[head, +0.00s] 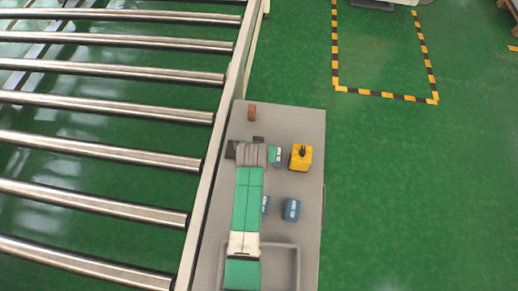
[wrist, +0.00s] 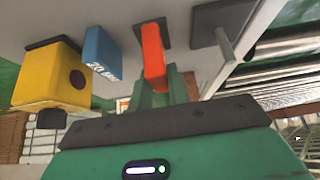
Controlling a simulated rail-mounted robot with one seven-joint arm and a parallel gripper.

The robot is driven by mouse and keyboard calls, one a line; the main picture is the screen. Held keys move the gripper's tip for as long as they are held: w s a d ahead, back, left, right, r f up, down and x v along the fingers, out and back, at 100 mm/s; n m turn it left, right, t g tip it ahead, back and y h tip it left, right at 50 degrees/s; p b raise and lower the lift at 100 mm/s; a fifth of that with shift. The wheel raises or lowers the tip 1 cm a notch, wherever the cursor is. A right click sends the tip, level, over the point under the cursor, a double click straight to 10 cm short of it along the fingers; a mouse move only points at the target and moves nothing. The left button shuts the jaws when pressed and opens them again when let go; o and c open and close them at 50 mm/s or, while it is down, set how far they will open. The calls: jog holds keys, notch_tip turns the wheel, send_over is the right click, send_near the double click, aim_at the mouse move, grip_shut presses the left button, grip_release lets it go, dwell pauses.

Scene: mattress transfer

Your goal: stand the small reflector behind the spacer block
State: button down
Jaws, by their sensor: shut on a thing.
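My gripper (wrist: 163,88) is shut on the small reflector (wrist: 153,52), an orange-red upright piece with a dark base. The base is at or very close to the grey bench top; I cannot tell if it touches. The blue spacer block (wrist: 101,52), marked 20 MM, stands beside the reflector with a small gap, to its left in the wrist view. In the head view the spacer block (head: 278,157) is right of my wrist, which largely hides the reflector. Two more blue blocks (head: 292,210) (head: 265,204) sit further down the bench.
A dark plate with a rod (wrist: 222,35) is on the reflector's other side. A reddish-brown block (head: 252,113) sits near the bench's far end. A grey tray (head: 297,262) and roller conveyor (head: 120,102) flank my arm.

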jog(key=shift+f, duration=0.55)
jog(key=c, duration=1.3)
grip_release()
jog(key=shift+r, duration=0.4)
jog(key=p+v, duration=0.3)
jog(key=v, duration=0.8)
jog(key=shift+s+r+p, duration=0.2)
jog(key=shift+p, duration=0.1)
